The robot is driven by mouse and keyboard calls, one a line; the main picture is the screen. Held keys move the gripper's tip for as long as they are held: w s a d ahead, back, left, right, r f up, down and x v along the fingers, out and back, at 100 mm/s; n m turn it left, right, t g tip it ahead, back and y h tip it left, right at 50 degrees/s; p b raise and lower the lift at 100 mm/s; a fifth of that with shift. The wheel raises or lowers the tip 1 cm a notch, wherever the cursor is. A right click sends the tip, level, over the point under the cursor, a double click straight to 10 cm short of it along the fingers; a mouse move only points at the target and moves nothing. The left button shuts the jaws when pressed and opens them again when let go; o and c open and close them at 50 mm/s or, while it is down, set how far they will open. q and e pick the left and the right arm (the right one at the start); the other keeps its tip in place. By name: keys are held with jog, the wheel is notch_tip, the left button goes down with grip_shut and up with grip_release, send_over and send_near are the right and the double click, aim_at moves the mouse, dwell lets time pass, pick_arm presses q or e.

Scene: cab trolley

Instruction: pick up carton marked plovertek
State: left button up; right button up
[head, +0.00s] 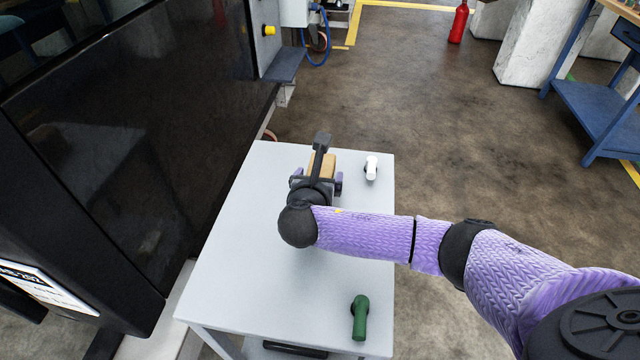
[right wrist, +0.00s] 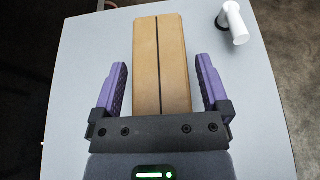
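A tan carton with a dark stripe along its middle (right wrist: 174,65) lies on the white trolley top; no marking can be read on it. In the head view the carton (head: 328,164) is mostly hidden by my right gripper (head: 320,178). In the right wrist view the purple fingers of the right gripper (right wrist: 162,85) stand open, one on each side of the carton's near part, with a gap on both sides. My left gripper is not in view.
The trolley top (head: 250,245) also bears a white fitting (head: 371,168) to the carton's right and a green fitting (head: 360,316) near the front right. A large dark cabinet (head: 130,130) stands close on the left. The trolley's front left is clear.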

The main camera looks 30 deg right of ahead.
grip_shut()
dwell(0.3)
